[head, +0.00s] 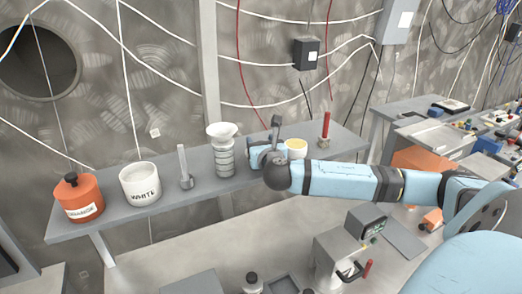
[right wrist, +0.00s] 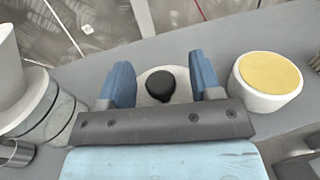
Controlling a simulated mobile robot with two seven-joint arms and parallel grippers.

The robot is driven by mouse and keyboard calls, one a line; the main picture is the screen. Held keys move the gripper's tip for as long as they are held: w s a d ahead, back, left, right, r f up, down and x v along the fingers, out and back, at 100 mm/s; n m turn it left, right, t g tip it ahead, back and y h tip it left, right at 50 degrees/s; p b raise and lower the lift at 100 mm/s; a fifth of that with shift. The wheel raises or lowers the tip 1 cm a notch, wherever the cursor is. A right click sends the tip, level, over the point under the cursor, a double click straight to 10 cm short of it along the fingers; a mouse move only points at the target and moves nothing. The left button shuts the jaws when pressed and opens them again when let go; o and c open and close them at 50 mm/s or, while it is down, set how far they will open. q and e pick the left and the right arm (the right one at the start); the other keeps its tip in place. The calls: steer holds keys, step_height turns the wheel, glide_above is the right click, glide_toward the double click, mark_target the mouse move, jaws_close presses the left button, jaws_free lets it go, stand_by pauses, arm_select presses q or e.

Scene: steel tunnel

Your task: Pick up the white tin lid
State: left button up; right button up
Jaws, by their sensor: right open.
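The white tin lid (right wrist: 150,77), a white disc with a black knob (right wrist: 160,84), lies on the grey shelf in the right wrist view. My right gripper (right wrist: 160,82) is open, with one blue finger on each side of the knob. Whether the fingers touch the lid I cannot tell. In the head view my right gripper (head: 262,152) is at the shelf and its arm hides most of the lid. The tin marked WHITE (head: 140,184) stands without a lid at the left of the shelf. My left gripper is not in view.
A stacked white-topped jar (head: 222,150) stands left of the gripper, and a white pot with a yellow top (right wrist: 268,80) close on its right. An orange tin (head: 78,199) is at the shelf's left end. A red-handled tool (head: 325,130) stands at right.

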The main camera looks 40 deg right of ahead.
steer(key=shift+s, duration=0.1)
steer(key=shift+c, duration=0.9)
steer(key=c, duration=0.8)
steer(key=shift+r, duration=0.15)
